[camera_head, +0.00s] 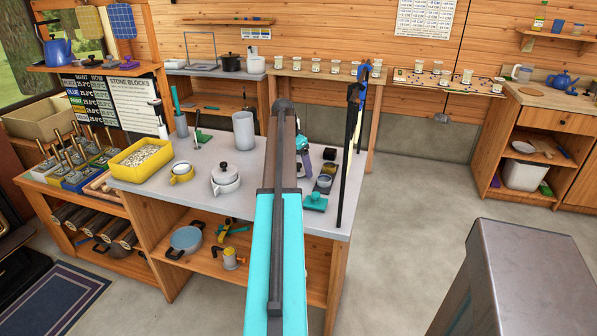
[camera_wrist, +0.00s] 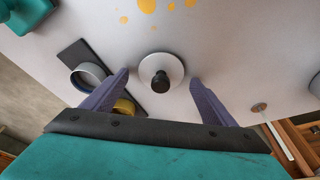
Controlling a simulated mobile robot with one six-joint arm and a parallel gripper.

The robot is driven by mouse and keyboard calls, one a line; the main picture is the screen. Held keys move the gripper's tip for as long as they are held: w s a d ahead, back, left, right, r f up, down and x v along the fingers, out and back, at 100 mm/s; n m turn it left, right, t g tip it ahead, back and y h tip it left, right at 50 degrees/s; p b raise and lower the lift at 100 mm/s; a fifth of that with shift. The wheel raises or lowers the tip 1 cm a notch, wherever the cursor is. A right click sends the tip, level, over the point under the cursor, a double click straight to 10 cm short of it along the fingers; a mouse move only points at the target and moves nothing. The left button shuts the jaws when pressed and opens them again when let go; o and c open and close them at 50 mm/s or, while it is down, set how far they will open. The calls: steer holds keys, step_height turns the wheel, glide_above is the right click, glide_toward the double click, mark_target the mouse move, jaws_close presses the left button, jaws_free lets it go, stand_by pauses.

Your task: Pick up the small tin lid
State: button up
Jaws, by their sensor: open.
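The small tin lid (camera_wrist: 150,66) is a round silver disc with a black knob, lying on the pale grey worktop (camera_wrist: 215,40) in the wrist view. My gripper (camera_wrist: 159,75) is open, its two purple fingers apart, with the lid between and slightly beyond their tips. In the picture, neither finger touches the lid; the height gap is hard to judge. In the head view my arm covers the area, and I cannot make out the lid there. Part of my gripper (camera_head: 303,150) shows beside the arm.
Left of the lid, a dark strip (camera_wrist: 72,55) bears a silver round tin (camera_wrist: 88,76) and a yellowish one (camera_wrist: 123,106). A teal object (camera_wrist: 25,12) stands at upper left. Tall dark poles (camera_head: 352,130) rise by the bench's right edge. A white lidded pot (camera_head: 225,182) stands left.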

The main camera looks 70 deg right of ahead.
mark_target(300, 163)
steer(key=c, duration=1.1)
steer(key=shift+r, duration=0.1)
steer(key=shift+r+b, duration=0.35)
steer(key=shift+r, duration=1.05)
steer(key=shift+a+r, duration=0.1)
steer(key=shift+r, duration=0.2)
steer(key=w+a, duration=0.2)
steer(key=a, duration=0.2)
steer(key=w+a+r+b, duration=0.1)
steer(key=w+a, duration=0.1)
steer(key=a, duration=0.3)
steer(key=w+a+b, duration=0.1)
steer(key=a, duration=0.4)
steer(key=shift+w+a+r, duration=0.1)
steer(key=shift+w+r, duration=0.05)
steer(key=shift+w, duration=0.25)
steer(key=shift+w+a, duration=0.15)
steer(key=shift+a, duration=0.1)
